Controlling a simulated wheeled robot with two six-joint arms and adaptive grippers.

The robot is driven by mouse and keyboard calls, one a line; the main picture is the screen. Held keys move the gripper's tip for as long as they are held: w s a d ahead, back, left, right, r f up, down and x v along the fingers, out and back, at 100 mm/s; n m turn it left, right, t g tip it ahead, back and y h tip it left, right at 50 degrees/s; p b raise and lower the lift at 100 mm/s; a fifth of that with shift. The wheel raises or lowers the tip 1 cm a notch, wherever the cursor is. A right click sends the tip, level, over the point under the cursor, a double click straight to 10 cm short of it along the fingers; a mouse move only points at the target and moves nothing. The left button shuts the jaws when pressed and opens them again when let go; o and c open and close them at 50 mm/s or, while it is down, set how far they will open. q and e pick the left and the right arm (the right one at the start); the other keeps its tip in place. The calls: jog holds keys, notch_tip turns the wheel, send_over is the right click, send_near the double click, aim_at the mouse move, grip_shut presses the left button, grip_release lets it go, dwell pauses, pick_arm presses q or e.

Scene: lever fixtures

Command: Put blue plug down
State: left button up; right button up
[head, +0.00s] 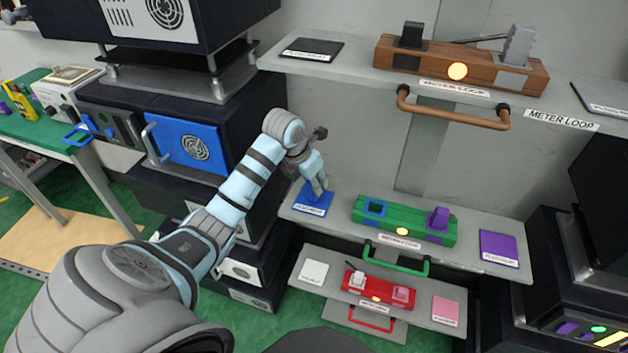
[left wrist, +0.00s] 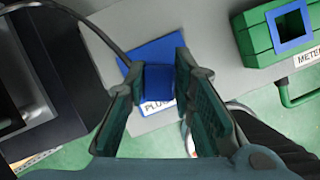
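The blue plug (left wrist: 158,82) is a small dark blue block, seen from above in the left wrist view. It is between the fingertips of my left gripper (left wrist: 159,72), which fit closely on both its sides. A dark cable runs from the upper left toward the plug. The plug is over a blue pad (left wrist: 150,50) with a label, partly covered. In the head view my left gripper (head: 320,188) points down at the blue pad (head: 312,203), at the left end of the middle shelf. Whether the plug touches the pad is unclear. My right gripper is not in view.
A green fixture (head: 402,222) with a blue-rimmed square socket and a purple plug stands right of the pad, above a green handle. A purple pad (head: 498,248) lies farther right. The upper shelf (head: 350,68) overhangs behind; dark cabinets (head: 250,120) stand close at left.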

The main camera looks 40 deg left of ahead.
pick_arm(q)
jog(key=shift+o, duration=1.4)
jog(key=shift+s+r, duration=0.1)
jog(key=shift+r, duration=0.15)
jog(key=p+v, duration=0.1)
jog(key=v, duration=1)
jog(key=shift+s+r, duration=0.2)
jog(key=shift+r, duration=0.15)
